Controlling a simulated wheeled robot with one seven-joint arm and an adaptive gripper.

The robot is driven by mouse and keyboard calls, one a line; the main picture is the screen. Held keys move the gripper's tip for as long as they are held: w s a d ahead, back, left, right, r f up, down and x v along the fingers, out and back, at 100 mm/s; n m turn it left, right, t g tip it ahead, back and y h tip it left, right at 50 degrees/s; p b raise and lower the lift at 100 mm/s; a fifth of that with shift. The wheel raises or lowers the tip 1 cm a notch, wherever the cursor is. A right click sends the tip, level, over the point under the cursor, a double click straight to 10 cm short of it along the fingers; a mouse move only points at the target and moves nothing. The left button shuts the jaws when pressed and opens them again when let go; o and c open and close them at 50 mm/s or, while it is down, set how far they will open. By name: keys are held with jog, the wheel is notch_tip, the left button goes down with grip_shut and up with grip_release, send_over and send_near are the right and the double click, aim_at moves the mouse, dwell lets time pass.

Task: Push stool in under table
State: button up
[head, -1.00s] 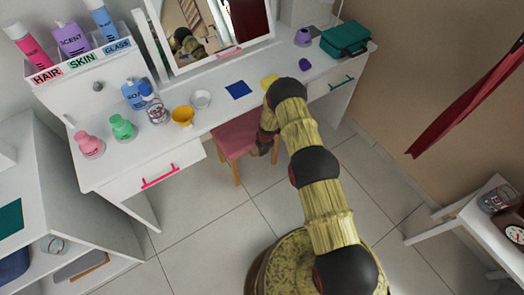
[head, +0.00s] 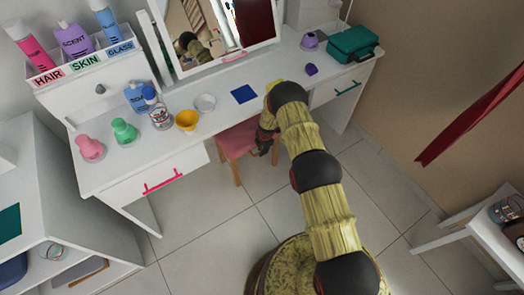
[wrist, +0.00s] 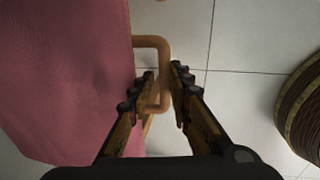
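The stool (head: 236,141) has a pink seat and wooden legs. It stands at the front of the white table (head: 222,95), with its seat partly under the tabletop between the drawers. In the wrist view the pink seat (wrist: 65,80) fills the left side, and a wooden loop handle (wrist: 152,42) sticks out from its edge. My gripper (wrist: 164,72) is open, with a finger on either side of the handle's outer bar. Whether a finger touches it I cannot tell. In the head view my gripper (head: 263,138) is at the stool's right side, and my arm hides part of the stool.
The tabletop holds a yellow bowl (head: 187,122), bottles, a blue cloth (head: 243,94) and a teal case (head: 353,44). A mirror (head: 205,35) stands at the back. A white shelf (head: 75,215) is at left, a small white table (head: 470,235) at right. Floor in front is clear.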

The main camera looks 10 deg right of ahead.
jog(key=shift+w+r, duration=0.1)
jog(key=shift+r, duration=0.1)
notch_tip(320, 180, up, 11)
jog(key=s, duration=0.2)
jog(key=shift+s+d+r, duration=0.15)
jog(key=shift+d+r, duration=0.05)
jog(key=shift+d, duration=0.15)
dwell(0.4)
